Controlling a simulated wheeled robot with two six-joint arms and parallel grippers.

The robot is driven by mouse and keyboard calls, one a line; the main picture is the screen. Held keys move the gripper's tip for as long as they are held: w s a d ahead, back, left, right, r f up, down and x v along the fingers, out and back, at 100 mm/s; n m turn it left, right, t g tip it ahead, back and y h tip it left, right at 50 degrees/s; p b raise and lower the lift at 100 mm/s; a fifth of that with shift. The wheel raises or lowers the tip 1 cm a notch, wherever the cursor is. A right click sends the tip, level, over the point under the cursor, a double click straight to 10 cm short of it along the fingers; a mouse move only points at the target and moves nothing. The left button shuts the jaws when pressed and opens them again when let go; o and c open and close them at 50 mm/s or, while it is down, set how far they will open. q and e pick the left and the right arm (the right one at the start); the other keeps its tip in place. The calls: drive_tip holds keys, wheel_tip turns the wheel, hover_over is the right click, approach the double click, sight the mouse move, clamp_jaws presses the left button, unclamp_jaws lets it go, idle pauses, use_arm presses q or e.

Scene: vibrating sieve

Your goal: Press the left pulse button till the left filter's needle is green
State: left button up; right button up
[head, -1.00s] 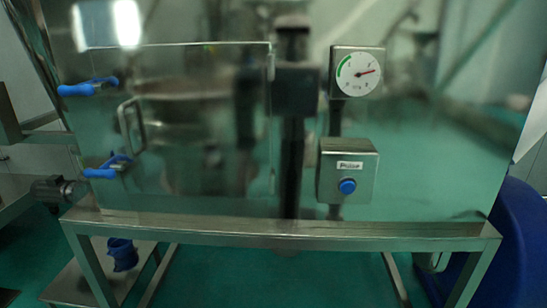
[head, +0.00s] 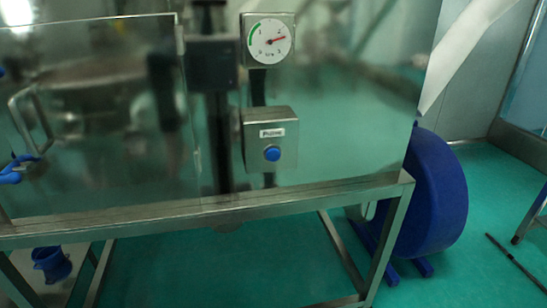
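A blue round pulse button (head: 272,153) sits on the front of a grey metal box (head: 268,124) with a small white label. The box is fixed to the front of the shiny steel machine. Above it is a round white gauge (head: 269,39) in a square metal housing. Only one button and one gauge are in view. Neither of my grippers is in view.
A steel door with a handle (head: 31,119) and a blue latch (head: 17,168) is at left. The machine stands on a steel frame (head: 220,205). A large blue rounded object (head: 437,190) stands on the green floor at right. The floor in front looks clear.

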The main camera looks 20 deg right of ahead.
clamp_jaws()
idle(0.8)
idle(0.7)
